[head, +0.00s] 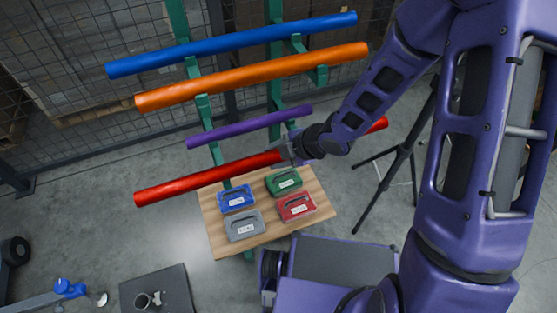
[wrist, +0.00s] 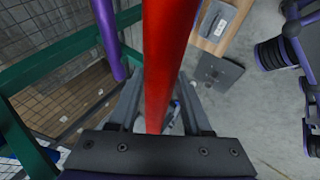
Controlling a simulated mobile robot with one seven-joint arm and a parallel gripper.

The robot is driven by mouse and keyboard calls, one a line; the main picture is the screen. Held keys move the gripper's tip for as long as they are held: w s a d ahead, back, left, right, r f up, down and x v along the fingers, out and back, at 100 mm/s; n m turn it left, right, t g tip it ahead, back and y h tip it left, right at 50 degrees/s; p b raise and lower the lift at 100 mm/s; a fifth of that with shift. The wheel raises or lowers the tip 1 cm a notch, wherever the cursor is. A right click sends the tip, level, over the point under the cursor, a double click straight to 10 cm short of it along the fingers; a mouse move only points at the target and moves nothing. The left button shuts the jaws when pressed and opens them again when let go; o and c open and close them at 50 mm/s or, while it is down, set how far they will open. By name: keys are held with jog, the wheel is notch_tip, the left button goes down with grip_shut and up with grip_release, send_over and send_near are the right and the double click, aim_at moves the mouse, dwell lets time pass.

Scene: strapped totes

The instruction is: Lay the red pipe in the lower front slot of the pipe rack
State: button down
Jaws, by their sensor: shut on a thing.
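The red pipe (head: 210,181) is long and roughly level, rising a little to the right in the head view. My gripper (head: 291,150) is shut around it, right of its middle. In the wrist view the red pipe (wrist: 167,50) runs between the fingers of my gripper (wrist: 160,115). The green pipe rack (head: 204,110) stands behind, its arms bearing a blue pipe (head: 230,45), an orange pipe (head: 250,76) and a shorter purple pipe (head: 250,126). The red pipe is below the purple one in the picture. I cannot tell whether it touches a rack arm.
A wooden table (head: 230,252) below the pipe carries blue, green, red and grey cases with handles. A black tripod (head: 402,150) stands to the right. A wire mesh fence (head: 60,120) closes off the back.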

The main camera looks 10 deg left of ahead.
jog(key=w+a+p, duration=0.2)
jog(key=w+a, duration=0.1)
jog(key=w, duration=0.2)
notch_tip(320, 180, down, 7)
jog(key=b, duration=0.6)
jog(key=shift+b, duration=0.3)
jog(key=shift+c, duration=1.3)
grip_release()
jog(key=shift+s, duration=0.1)
jog(key=shift+f, duration=0.1)
